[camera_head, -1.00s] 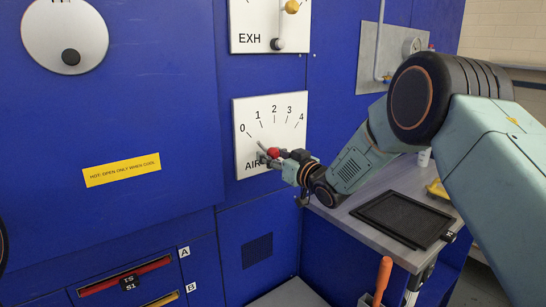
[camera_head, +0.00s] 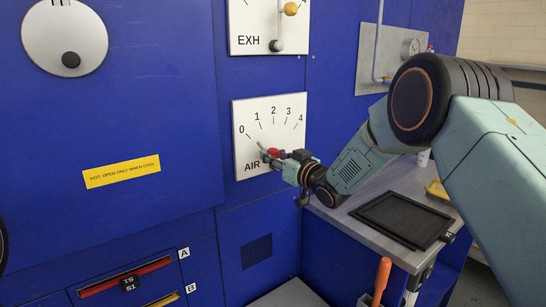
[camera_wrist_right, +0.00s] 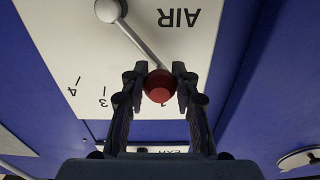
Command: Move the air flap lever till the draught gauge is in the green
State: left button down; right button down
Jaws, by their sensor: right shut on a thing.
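The white AIR plate (camera_head: 288,140) has a scale from 0 to 4 and stands on the blue wall in the head view. The air flap lever (camera_wrist_right: 133,43) is a grey rod with a red knob (camera_wrist_right: 159,86). My right gripper (camera_wrist_right: 160,80) is shut on the knob, with a finger on each side. The knob also shows in the head view (camera_head: 273,152), low on the plate near the word AIR. The exact lever reading is hidden by the gripper. A small round gauge (camera_head: 410,47) sits on the grey panel at the back; its face is too small to read. My left gripper is out of view.
An EXH plate (camera_head: 268,25) with a yellow-knobbed lever is above the AIR plate. A grey bench (camera_head: 372,211) with a black framed tray (camera_head: 402,218) is at the right, below my arm. An orange handle (camera_head: 382,279) sticks up at its front.

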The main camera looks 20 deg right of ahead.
jog(key=shift+w+d+r+m+p, duration=0.15)
jog(key=shift+d+r+m+p, duration=0.4)
jog(key=shift+m+p, duration=0.2)
jog(key=shift+w+d+r+m+p, duration=0.15)
jog(key=shift+d+m+p, duration=0.1)
jog(key=shift+m, duration=0.3)
jog(key=shift+w+d+r+m+p, duration=0.1)
jog(key=shift+d+m+p, duration=0.15)
jog(key=shift+m, duration=0.25)
jog(key=c, duration=1)
grip_release()
jog(key=shift+f, duration=0.1)
jog(key=shift+s, duration=0.1)
